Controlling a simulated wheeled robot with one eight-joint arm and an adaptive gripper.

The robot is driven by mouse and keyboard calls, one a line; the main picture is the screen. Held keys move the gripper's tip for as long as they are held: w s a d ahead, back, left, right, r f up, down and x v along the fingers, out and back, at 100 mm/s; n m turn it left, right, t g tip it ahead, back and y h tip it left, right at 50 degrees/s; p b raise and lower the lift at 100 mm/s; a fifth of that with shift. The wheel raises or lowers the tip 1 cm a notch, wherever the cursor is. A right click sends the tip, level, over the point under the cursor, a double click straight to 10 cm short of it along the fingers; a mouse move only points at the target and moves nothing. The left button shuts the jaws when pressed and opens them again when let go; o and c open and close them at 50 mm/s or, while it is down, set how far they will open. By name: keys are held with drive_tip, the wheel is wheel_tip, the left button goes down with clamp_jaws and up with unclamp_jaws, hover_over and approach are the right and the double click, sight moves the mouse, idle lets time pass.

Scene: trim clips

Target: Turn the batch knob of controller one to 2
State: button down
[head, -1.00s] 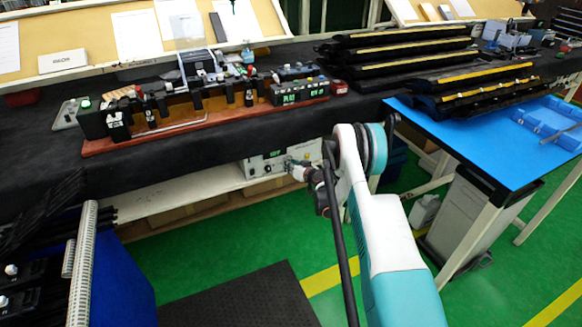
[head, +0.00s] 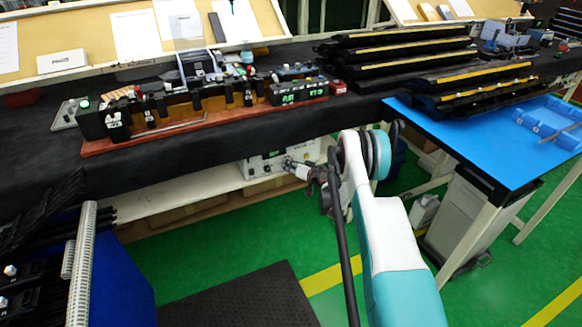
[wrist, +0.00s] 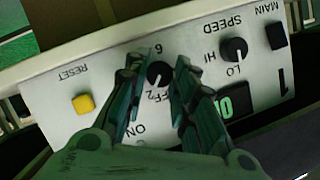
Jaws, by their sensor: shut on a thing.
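Controller one (head: 262,166) is a pale box under the bench, and its front fills the wrist view (wrist: 60,122), upside down, marked 1. A small black round knob (wrist: 158,72), with a 6 and a 2 printed near it, sits between my fingertips. My gripper (wrist: 159,78) is shut on this knob, one dark green finger on each side. The knob's pointer is too small to read, and its name label is hidden. In the head view my gripper (head: 297,170) reaches the controller's front from the right.
The black SPEED knob (wrist: 234,50), marked HI and LO, is beside the held knob, near a green-digit display (wrist: 232,100). A yellow RESET button (wrist: 83,103) and a black MAIN switch (wrist: 276,36) are also on the panel. The bench top (head: 215,155) overhangs the controller.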

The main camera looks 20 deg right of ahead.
drive_tip(key=c, duration=1.3)
unclamp_jaws()
drive_tip(key=shift+c, duration=0.2)
drive_tip(key=v, duration=1.2)
